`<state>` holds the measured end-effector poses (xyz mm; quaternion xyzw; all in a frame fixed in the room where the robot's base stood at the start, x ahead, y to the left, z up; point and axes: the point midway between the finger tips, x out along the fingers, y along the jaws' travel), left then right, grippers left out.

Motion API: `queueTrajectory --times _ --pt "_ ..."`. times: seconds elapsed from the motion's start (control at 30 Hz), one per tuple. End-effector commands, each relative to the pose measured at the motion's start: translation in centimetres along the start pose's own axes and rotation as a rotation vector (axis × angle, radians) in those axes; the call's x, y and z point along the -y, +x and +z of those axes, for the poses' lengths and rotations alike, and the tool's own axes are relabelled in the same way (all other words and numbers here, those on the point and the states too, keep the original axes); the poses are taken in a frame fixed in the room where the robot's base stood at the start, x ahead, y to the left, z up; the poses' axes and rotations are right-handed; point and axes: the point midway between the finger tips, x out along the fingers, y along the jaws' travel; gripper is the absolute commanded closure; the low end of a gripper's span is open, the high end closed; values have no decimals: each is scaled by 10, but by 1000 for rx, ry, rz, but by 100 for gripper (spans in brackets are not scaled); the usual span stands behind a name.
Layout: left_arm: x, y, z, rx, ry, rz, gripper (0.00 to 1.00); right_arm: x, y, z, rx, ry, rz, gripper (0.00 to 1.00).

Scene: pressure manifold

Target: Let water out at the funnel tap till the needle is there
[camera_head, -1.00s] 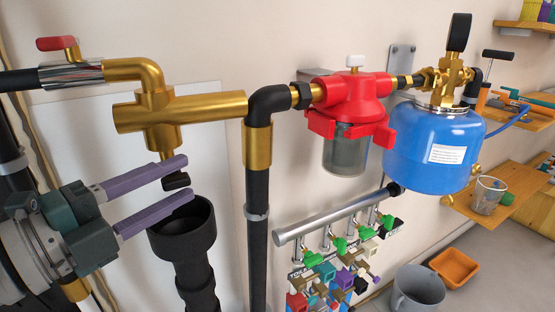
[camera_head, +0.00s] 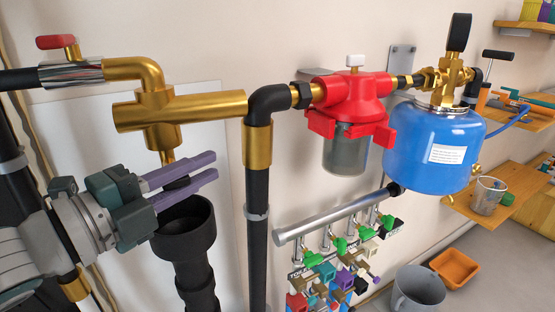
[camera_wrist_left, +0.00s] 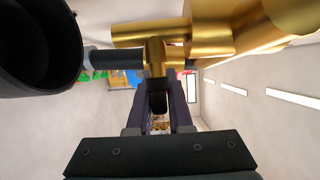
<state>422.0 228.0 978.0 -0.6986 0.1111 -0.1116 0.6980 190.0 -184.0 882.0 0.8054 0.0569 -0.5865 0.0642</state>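The funnel tap's black handle (camera_head: 176,183) is below a brass tee (camera_head: 160,118), just above the black funnel (camera_head: 183,225). My left gripper (camera_head: 190,180) has its purple fingers on both sides of this handle. In the left wrist view the handle (camera_wrist_left: 158,98) is between the two fingers, which look closed on it. The black gauge (camera_head: 459,32) stands on brass fittings above the blue tank (camera_head: 430,150). It is seen edge-on, so its needle is hidden. No water shows at the funnel. My right gripper is not in view.
A red-handled valve (camera_head: 56,42) is on the pipe at upper left. A black vertical pipe (camera_head: 257,220) stands right of the funnel, and a red filter housing (camera_head: 350,100) is beyond it. A manifold (camera_head: 335,215) with green valves is below. A grey mug (camera_head: 417,290) stands at lower right.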

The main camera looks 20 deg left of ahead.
Motion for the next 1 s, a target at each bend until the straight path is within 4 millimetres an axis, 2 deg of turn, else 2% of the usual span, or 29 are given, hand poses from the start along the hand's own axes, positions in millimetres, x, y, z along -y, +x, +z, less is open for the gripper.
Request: queueTrajectory --times 0.07,0.63,0.77,1.0 --pt "0 0 1 3 0 2 100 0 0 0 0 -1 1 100" --pt "-2 0 2 7 -7 -13 100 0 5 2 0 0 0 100" --pt "-4 0 2 8 -25 -54 100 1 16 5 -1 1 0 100" --pt "-4 -1 3 10 -87 -204 100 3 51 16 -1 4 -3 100"
